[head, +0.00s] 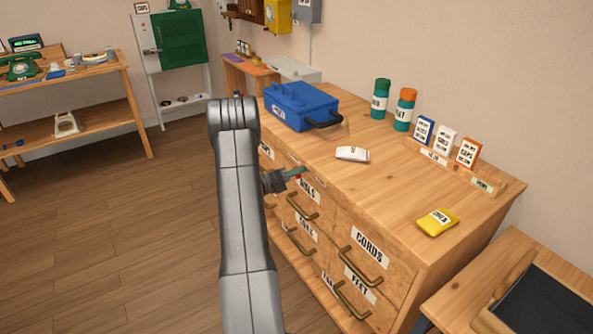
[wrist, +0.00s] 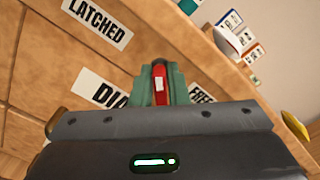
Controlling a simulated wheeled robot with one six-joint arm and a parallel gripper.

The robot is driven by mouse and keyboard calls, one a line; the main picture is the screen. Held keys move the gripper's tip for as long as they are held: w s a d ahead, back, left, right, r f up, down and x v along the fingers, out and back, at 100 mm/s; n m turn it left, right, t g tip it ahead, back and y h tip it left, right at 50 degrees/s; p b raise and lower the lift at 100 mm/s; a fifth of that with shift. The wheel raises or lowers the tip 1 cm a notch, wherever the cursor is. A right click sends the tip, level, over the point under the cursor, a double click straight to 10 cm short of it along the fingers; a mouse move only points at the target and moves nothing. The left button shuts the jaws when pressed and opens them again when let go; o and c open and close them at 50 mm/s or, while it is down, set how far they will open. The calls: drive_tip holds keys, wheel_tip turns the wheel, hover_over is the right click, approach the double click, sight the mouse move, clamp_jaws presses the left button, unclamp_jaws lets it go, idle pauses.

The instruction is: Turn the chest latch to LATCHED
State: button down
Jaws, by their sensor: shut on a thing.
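The chest latch (wrist: 159,84) is a red handle with a white mark. In the wrist view it sits between the green fingertips of my gripper (wrist: 160,72), which is shut on it. The LATCHED label (wrist: 97,20) is at the upper left, and the FREE label (wrist: 203,95) is just right of the fingers, partly hidden. In the head view my gripper (head: 297,174) is at the upper front of the wooden chest (head: 401,250). Only a bit of red shows there, and my arm hides part of the chest front. I cannot tell exactly which way the latch points.
The chest has labelled drawers with brass handles, including the CORDS drawer (head: 361,265). On its top are a blue toolbox (head: 300,100), a white packet (head: 352,154), a yellow packet (head: 437,222), two bottles and small boxes. Open floor (head: 110,240) lies to the left.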

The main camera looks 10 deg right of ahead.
idle(0.4)
drive_tip(key=c, duration=1.5)
unclamp_jaws()
drive_tip(key=shift+a, duration=0.1)
drive_tip(key=v, duration=1.3)
drive_tip(key=shift+s+a, duration=0.1)
drive_tip(key=shift+a, duration=0.25)
drive_tip(key=x, duration=1.4)
drive_tip(key=shift+a, duration=0.1)
